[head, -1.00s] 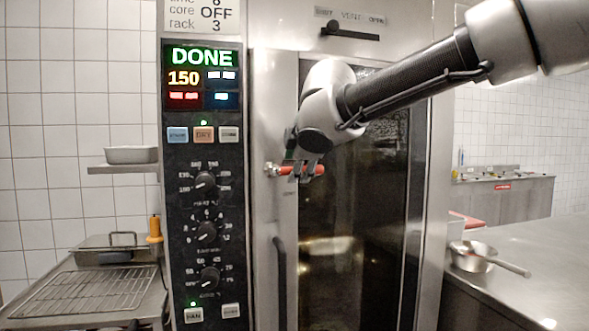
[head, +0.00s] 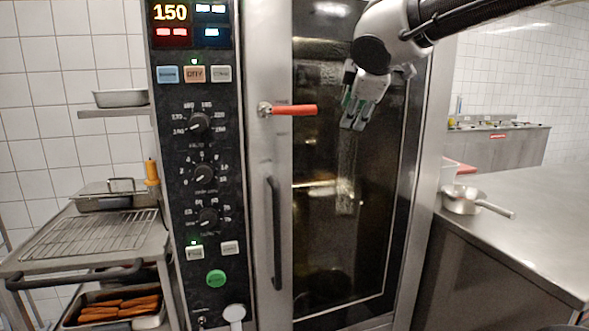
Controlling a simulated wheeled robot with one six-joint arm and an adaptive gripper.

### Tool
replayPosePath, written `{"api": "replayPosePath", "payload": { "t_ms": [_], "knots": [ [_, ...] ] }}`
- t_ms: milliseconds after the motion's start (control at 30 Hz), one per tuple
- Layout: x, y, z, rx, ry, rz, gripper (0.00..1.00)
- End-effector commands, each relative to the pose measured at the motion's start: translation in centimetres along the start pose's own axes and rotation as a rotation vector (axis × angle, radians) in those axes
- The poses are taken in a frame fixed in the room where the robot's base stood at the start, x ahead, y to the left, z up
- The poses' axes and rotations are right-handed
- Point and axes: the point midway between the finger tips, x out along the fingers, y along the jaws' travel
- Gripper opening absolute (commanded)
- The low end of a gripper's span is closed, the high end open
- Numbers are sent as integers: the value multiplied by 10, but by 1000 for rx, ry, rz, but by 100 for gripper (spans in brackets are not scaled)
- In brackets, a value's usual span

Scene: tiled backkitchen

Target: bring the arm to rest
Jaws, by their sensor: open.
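My gripper (head: 352,122) is open and empty at the upper middle of the head view. It hangs in front of the oven's dark glass door (head: 345,220), fingers pointing down. The red latch handle (head: 295,110) on the door's left edge lies to the left of my gripper, with a gap between them. The handle sticks out level to the right. My arm comes in from the upper right.
The oven control panel (head: 200,170) with knobs and lit displays is at left. A wheeled trolley (head: 165,285) with a wire rack (head: 90,235) stands left of it. A steel counter (head: 530,200) with a saucepan (head: 462,199) is at right.

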Motion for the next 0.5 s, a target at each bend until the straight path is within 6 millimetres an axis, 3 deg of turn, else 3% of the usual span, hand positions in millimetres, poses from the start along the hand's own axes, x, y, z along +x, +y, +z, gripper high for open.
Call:
{"api": "replayPosePath", "payload": {
  "t_ms": [33,200,400,500],
  "knots": [
    [-2,-8,35,92,-42,-21,41],
    [-15,-54,135,421,-172,-103,41],
    [-43,-139,227,854,-316,-189,41],
    [-58,-185,254,1060,-372,-223,41]
  ]
}}
